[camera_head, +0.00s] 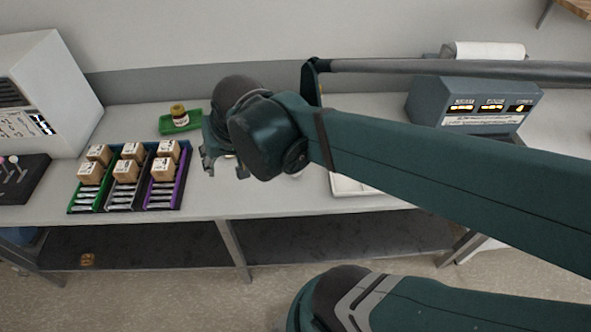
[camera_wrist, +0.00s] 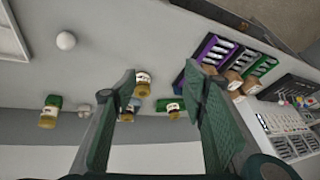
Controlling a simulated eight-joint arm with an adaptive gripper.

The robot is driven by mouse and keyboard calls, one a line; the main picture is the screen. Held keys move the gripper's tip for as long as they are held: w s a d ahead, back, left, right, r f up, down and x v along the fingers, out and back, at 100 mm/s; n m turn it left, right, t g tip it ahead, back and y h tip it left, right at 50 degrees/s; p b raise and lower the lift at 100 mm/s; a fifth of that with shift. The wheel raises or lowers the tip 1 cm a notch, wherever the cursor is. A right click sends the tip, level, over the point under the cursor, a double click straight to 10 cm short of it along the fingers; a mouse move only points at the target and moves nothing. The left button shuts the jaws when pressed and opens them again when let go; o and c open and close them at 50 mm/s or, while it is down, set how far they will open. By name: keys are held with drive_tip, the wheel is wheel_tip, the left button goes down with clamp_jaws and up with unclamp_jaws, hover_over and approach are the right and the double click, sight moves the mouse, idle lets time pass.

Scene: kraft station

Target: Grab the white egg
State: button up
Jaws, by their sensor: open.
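The white egg (camera_wrist: 66,40) shows in the wrist view as a small round white thing on the pale table at upper left, clear of both fingers. In the head view my arm covers most of that part of the table, and I cannot make the egg out there. My gripper (camera_head: 224,165) hangs over the table in the head view. In the wrist view my gripper (camera_wrist: 161,84) has its two fingers wide apart with nothing held between them. The egg lies to the left of the left finger in that view.
Several jars stand on the table, one (camera_wrist: 142,78) seen beside the left finger. A green tray (camera_head: 194,118) holds a jar. Racks (camera_head: 72,207) with small boxes stand at left. A white tray (camera_head: 345,188) lies partly behind my arm. A grey machine (camera_head: 430,98) stands at right.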

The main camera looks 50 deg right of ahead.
drive_tip(key=s+d+f+m+g, duration=0.1)
drive_tip(key=d+f+m, duration=0.3)
drive_tip(key=d, duration=0.3)
drive_tip(key=s+d+f+m+g+p, duration=0.1)
drive_tip(key=d+f+m+g, duration=0.1)
drive_tip(key=d+f+m, duration=0.3)
drive_tip(key=s+d+f+m+g+p, duration=0.1)
drive_tip(key=d+f+m, duration=0.3)
drive_tip(key=d+m, duration=0.3)
drive_tip(key=shift+s+d+f+g+y, duration=0.15)
drive_tip(key=shift+s+d+g, duration=0.05)
drive_tip(key=shift+d, duration=0.7)
drive_tip(key=shift+s+d+f+g+y, duration=0.1)
drive_tip(key=shift+s+d+g+y, duration=0.1)
drive_tip(key=shift+d, duration=0.65)
drive_tip(key=shift+f, duration=0.1)
drive_tip(key=shift+f, duration=1.2)
drive_tip(key=shift+f, duration=0.1)
drive_tip(key=shift+f+b, duration=0.45)
drive_tip(key=shift+f, duration=2.05)
